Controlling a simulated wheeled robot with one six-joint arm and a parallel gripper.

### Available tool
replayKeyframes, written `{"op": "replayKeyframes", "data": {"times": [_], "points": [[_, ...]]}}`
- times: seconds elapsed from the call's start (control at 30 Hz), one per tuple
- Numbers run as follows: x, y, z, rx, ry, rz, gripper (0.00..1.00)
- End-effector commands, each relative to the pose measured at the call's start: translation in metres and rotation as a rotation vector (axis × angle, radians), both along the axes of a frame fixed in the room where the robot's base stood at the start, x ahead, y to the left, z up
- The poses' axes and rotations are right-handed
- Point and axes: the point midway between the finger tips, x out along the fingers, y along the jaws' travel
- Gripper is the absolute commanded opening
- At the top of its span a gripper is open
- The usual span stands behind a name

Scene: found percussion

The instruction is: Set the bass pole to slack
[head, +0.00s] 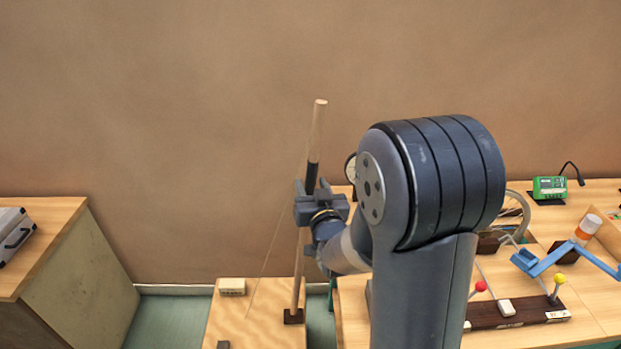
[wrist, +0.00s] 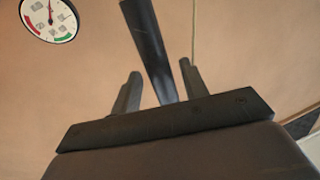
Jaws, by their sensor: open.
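The bass pole (head: 313,140) is a thin wooden pole with a black grip section, leaning slightly right at its top. Its foot stands in a dark block on a low wooden board, and a thin string (head: 265,262) runs down from it to the board. My gripper (head: 312,190) is at the lower end of the black section. In the wrist view, the black section (wrist: 150,45) passes between the two spread fingers of my open gripper (wrist: 160,70). Whether a finger touches it I cannot tell. A round dial (wrist: 48,17) with red and green zones shows at upper left.
A light block (head: 232,286) lies on the low board (head: 222,318). A cabinet with a metal case (head: 14,235) stands at left. The right-hand table holds a green meter (head: 549,188), a blue lever (head: 540,265) and a dark base with red and yellow knobs (head: 520,312).

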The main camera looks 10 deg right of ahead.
Motion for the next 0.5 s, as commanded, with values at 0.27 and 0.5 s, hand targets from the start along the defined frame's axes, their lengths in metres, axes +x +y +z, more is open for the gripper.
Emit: {"op": "replayKeyframes", "data": {"times": [0.27,0.5], "points": [[0.019,0.000,0.000,0.000,0.001,0.000,0.42],[0.020,0.000,0.000,0.000,0.000,0.000,0.42]]}}
